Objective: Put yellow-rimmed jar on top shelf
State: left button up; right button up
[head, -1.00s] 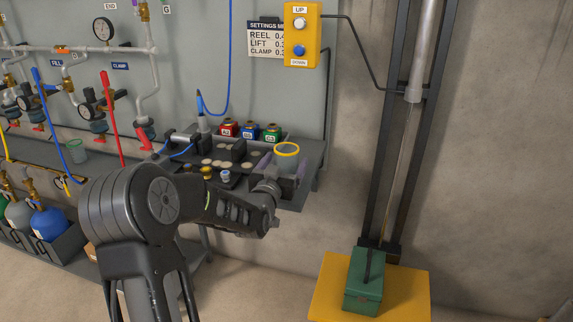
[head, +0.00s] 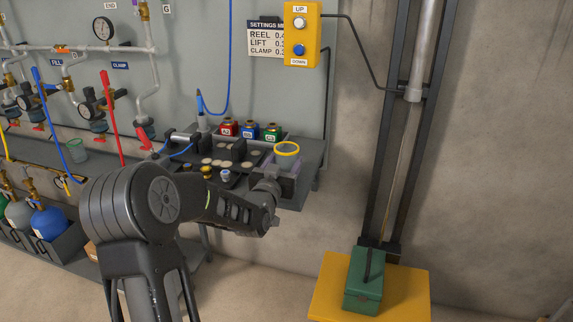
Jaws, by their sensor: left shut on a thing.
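The yellow-rimmed jar (head: 287,150) is at the right end of the dark workbench shelf, upright, with its clear body partly hidden behind my gripper. My left gripper (head: 280,178) reaches in from the left and is shut on the jar. I cannot tell whether the jar's base touches the shelf. My right gripper is not in view. I cannot make out which surface is the top shelf.
The dark bench (head: 313,160) holds a tray of discs (head: 225,163) and red, blue and green small containers (head: 249,130). A yellow up/down button box (head: 301,35) hangs above. A green case (head: 364,280) stands on a yellow platform (head: 408,295) at the right. Bare wall lies between bench and lift rail.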

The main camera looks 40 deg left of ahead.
pick_arm(q)
jog(key=c, duration=0.9)
notch_tip(320, 180, up, 10)
jog(key=shift+p, duration=0.45)
